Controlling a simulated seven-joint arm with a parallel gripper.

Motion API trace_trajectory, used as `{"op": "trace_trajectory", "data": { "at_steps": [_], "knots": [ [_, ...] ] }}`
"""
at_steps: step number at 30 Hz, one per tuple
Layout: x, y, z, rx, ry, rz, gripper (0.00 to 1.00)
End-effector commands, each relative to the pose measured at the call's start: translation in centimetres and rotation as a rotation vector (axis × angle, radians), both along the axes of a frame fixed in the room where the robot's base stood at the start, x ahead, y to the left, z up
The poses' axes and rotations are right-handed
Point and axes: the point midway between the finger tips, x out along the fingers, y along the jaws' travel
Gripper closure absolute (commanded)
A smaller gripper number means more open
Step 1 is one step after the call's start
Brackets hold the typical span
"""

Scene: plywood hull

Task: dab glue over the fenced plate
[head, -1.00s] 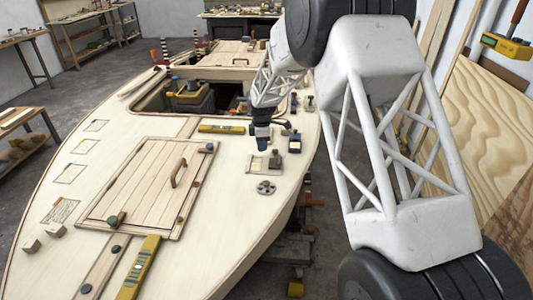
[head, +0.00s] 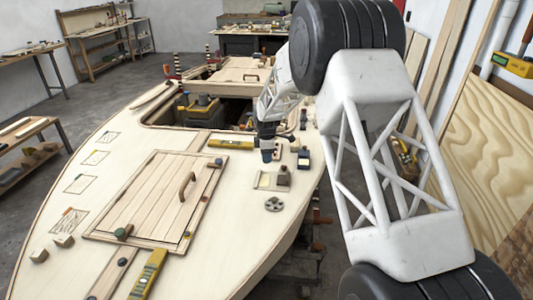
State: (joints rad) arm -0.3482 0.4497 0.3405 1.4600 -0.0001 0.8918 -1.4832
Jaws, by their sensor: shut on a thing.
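My gripper (head: 267,142) is at the far end of my arm, small in the head view. It is shut on a dark blue, upright tool (head: 267,155), which I take to be the glue applicator; its tip points down. A small pale plate (head: 265,182) lies on the deck just nearer than the tool, with a dark block at its right side. This may be the fenced plate; its fence is too small to make out. The tool's tip appears just beyond the plate's far edge, and I cannot tell whether it touches anything.
A blue block (head: 303,158) stands right of the tool. A round grey disc (head: 274,204) lies nearer. A yellow level (head: 230,144) lies left, beside the open cockpit (head: 215,115). A wooden hatch (head: 150,200) with a handle fills the near deck. The hull edge drops away at right.

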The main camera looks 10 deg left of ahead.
Motion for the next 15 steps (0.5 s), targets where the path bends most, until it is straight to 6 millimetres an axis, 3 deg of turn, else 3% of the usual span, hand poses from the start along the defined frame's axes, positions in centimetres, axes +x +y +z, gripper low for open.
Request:
{"op": "trace_trajectory", "data": {
  "at_steps": [15],
  "knots": [
    [0.0,0.0,-4.7,0.000,0.000,0.000,0.89]
  ]
}}
